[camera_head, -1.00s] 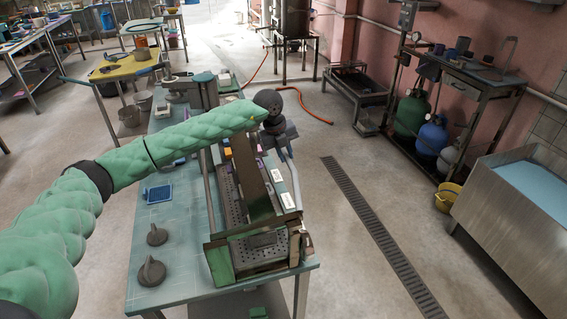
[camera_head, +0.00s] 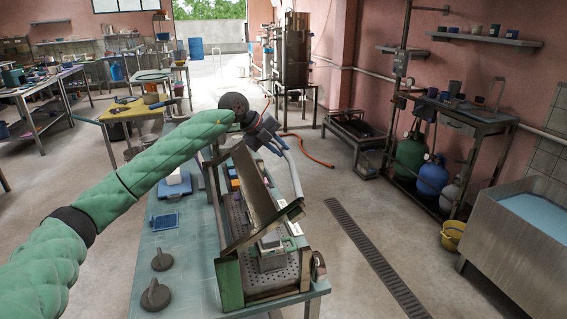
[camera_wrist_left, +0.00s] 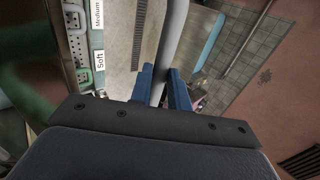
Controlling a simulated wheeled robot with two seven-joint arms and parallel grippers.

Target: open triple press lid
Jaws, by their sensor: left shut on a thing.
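The triple press (camera_head: 231,285) stands on the pale tiled table in the head view. Its long dark metal lid (camera_head: 252,190) is tilted up, with the perforated bed showing below its near end. My left gripper (camera_head: 280,146) is at the upper far side of the lid. It is shut on a grey tubular handle bar (camera_head: 292,174). In the left wrist view the blue fingers (camera_wrist_left: 165,82) lie on both sides of the bar (camera_wrist_left: 173,38). My arm and gripper hide part of the far end of the press. My right gripper is not in view.
Floor with a drain grate (camera_head: 375,250) is clear to the right.

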